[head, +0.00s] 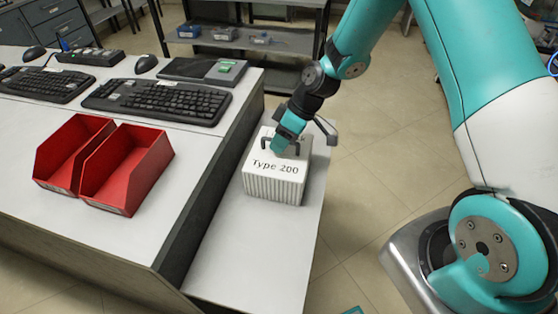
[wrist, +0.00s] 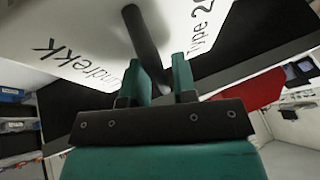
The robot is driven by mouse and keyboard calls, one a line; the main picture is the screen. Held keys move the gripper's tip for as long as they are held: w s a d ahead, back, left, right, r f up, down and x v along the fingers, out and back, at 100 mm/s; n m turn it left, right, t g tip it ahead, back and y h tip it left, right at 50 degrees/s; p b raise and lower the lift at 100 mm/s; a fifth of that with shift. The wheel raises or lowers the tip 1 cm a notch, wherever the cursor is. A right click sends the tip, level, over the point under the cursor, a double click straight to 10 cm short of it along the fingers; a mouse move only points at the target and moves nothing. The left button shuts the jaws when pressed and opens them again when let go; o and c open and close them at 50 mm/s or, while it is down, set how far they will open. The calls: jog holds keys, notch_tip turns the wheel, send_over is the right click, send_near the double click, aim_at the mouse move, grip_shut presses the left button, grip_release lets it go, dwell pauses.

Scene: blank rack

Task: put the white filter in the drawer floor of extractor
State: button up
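The white filter (head: 275,178) is a ribbed box marked "Type 200" with a dark handle on top. In the head view it is upright at the low white surface beside the desk; whether its base touches that surface is hard to tell. My gripper (head: 280,147) is at the handle from above. In the wrist view, the filter's white top (wrist: 75,40) fills the upper part, and the dark handle (wrist: 143,35) runs down between the two teal fingers (wrist: 160,80). They look closed on the handle, with little gap. The extractor and its drawer are not seen.
Two red bins (head: 130,170) and keyboards (head: 155,100) stand on the white desk (head: 100,245) at left. The low white surface (head: 255,255) is bare in front of the filter. A dark shelf rack (head: 245,45) stands behind. Tiled floor (head: 375,170) is open at right.

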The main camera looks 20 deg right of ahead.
grip_shut()
jog(key=shift+r, duration=0.1)
